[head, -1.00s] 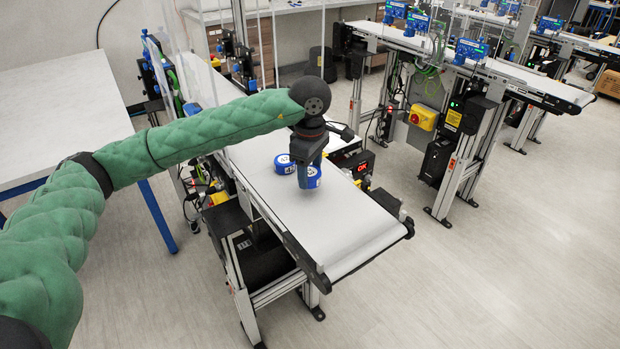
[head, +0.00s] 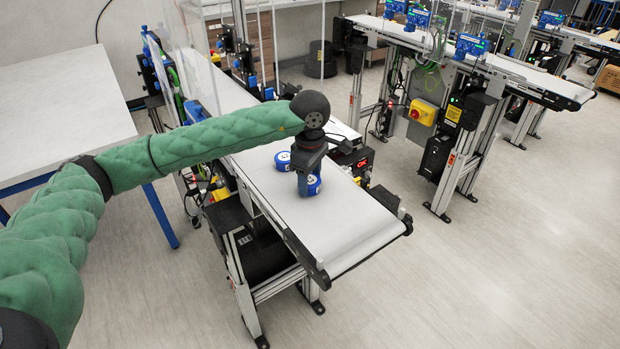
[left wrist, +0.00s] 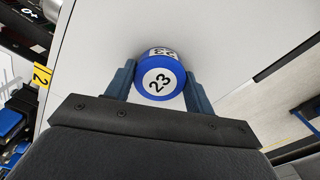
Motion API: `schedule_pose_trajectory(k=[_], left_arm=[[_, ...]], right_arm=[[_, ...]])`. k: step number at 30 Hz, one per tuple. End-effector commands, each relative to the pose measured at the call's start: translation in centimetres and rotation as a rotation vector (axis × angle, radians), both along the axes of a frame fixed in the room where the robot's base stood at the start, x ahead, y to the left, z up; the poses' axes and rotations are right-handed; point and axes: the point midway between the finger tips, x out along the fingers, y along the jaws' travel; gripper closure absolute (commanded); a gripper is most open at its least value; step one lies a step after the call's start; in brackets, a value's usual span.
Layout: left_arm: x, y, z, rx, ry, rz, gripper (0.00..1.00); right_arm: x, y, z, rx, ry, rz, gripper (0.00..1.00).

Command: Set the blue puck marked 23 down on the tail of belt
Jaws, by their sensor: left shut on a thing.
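The blue puck marked 23 (left wrist: 161,80) sits between the two fingers of my left gripper (left wrist: 160,92) in the left wrist view, its white label facing the camera. In the head view my left gripper (head: 308,184) points down over the near belt (head: 345,232), shut on the puck (head: 313,187), which is partly hidden by the fingers. The puck is at or just above the white belt surface; I cannot tell if it touches. A second blue puck (head: 282,161) stands on the belt just behind and left of it. My right gripper is not in view.
The belt's front end is bare. A dark-edged end roller (head: 370,250) closes it. A red-lit display (head: 362,165) stands at the belt's right side. A white table (head: 60,110) is at left, and another conveyor (head: 480,62) stands at back right. Clear panels rise behind.

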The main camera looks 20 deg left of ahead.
Motion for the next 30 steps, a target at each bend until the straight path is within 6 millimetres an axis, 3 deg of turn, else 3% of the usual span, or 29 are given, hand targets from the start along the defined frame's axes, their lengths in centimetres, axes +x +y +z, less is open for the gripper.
schedule_pose_trajectory(k=[4, 5, 7, 8, 20, 26, 29, 30], left_arm=[[0.0, 0.0, -0.1, 0.0, 0.0, 0.0, 0.7], [0.0, 0.0, -0.1, 0.0, 0.0, 0.0, 0.41], [0.0, 0.0, 0.0, 0.0, 0.0, 0.0, 0.27], [0.0, 0.0, 0.0, 0.0, 0.0, 0.0, 0.25], [0.0, 0.0, 0.1, 0.0, 0.0, 0.0, 0.25], [0.0, 0.0, 0.5, 0.0, -0.001, 0.0, 0.25], [0.1, 0.0, 1.1, -0.001, -0.002, 0.0, 0.25], [0.1, 0.0, 1.4, 0.0, -0.002, 0.0, 0.25]], right_arm=[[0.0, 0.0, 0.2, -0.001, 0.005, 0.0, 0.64], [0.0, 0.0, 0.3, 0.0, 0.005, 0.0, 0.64], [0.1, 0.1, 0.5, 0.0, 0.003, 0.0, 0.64], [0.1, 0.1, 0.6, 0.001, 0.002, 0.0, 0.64], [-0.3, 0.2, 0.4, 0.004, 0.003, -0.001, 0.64], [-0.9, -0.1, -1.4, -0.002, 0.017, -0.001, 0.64], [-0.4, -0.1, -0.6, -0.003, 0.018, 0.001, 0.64], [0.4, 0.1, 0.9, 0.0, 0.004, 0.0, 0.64]])
